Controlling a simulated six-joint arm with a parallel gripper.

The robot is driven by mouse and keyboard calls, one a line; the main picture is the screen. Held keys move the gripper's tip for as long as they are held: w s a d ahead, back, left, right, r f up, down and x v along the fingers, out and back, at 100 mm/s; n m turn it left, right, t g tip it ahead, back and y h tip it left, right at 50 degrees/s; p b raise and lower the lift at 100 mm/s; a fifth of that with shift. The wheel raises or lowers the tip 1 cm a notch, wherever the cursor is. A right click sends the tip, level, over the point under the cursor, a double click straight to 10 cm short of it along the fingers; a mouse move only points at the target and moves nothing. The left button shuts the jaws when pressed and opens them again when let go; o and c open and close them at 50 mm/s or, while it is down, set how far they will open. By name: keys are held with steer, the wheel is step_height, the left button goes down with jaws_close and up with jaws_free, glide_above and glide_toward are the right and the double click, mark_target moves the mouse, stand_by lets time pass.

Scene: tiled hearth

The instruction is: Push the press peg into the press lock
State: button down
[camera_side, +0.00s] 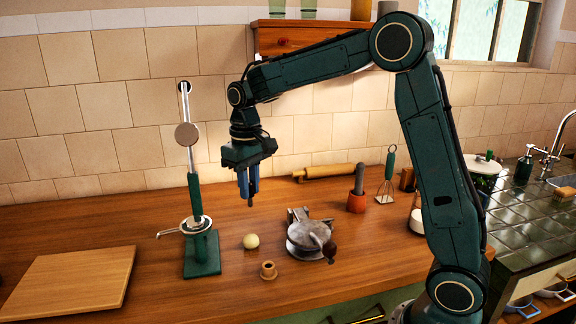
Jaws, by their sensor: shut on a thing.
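My gripper (249,183), with blue fingers, points straight down above the worktop, right of the green stand. It is shut on a slim dark piece, the press peg (251,202), whose lower end shows below the fingertips; the fingers hide the rest. The peg is roughly upright and appears clear of the things below it. A small brown flanged piece with a round opening on top (268,270) stands on the worktop nearer the camera; it looks like the press lock, but I cannot be sure. A grey metal press (306,234) with a dark knob lies to the right.
A green stand with a tall metal lever (203,255) rises at left, near a wooden board (70,282).

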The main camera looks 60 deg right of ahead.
steer(key=s+d+m, duration=0.4)
steer(key=s+d, duration=0.2)
steer(key=d, duration=0.5)
steer(key=s+d+m, duration=0.4)
steer(key=s+d, duration=0.1)
steer(key=d, duration=0.5)
steer(key=shift+a+f, duration=0.1)
steer(key=shift+f, duration=2.45)
steer(key=shift+f, duration=0.2)
steer(key=shift+f, duration=2.85)
steer(key=shift+f, duration=2)
steer(key=c, duration=1.2)
jaws_free()
steer(key=shift+o, duration=0.4)
